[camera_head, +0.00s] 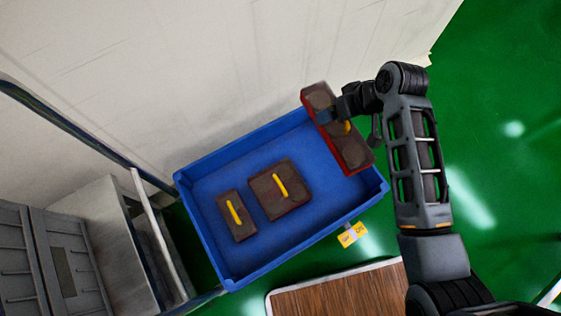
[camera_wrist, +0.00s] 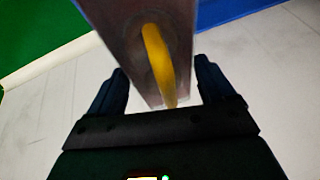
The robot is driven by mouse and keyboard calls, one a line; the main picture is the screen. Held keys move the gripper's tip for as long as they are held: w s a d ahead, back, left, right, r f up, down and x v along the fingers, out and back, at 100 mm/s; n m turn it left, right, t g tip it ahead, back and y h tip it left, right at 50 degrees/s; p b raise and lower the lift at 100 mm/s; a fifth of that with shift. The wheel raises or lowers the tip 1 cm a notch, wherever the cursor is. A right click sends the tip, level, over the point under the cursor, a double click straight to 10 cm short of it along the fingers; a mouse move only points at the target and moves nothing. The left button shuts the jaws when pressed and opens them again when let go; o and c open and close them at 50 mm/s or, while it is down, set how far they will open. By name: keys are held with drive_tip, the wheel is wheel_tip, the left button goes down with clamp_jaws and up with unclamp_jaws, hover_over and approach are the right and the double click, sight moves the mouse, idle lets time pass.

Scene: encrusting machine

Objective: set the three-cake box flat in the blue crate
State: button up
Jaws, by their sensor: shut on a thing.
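The three-cake box (camera_head: 353,153) is a long dark-brown box with red sides and a yellow handle, seen at the right end of the blue crate (camera_head: 228,268). My gripper (camera_head: 334,116) is shut on it near its middle. In the wrist view the box (camera_wrist: 128,42) with its yellow handle (camera_wrist: 157,55) stands between the two fingers of my gripper (camera_wrist: 159,92). In the head view the box overlaps the crate's right part, and its upper end reaches past the crate's far rim. Whether it touches the crate I cannot tell.
Inside the crate lie a small brown box (camera_head: 236,216) and a larger square one (camera_head: 280,190), both with yellow handles. The crate's floor between them and its right end is clear. A white wall (camera_head: 200,70) stands behind. A wooden-topped table (camera_head: 340,295) is in front.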

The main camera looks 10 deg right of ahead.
drive_tip(key=n+b, duration=0.1)
drive_tip(key=b, duration=1.1)
hover_over(320, 164)
wheel_tip(320, 164, down, 18)
wheel_tip(320, 164, down, 10)
drive_tip(key=b, duration=0.4)
drive_tip(key=shift+r, duration=0.2)
drive_tip(key=o, duration=0.9)
drive_tip(key=p+v, duration=0.5)
drive_tip(key=v, duration=0.7)
drive_tip(key=shift+w+d, duration=0.2)
drive_tip(key=shift+w, duration=0.05)
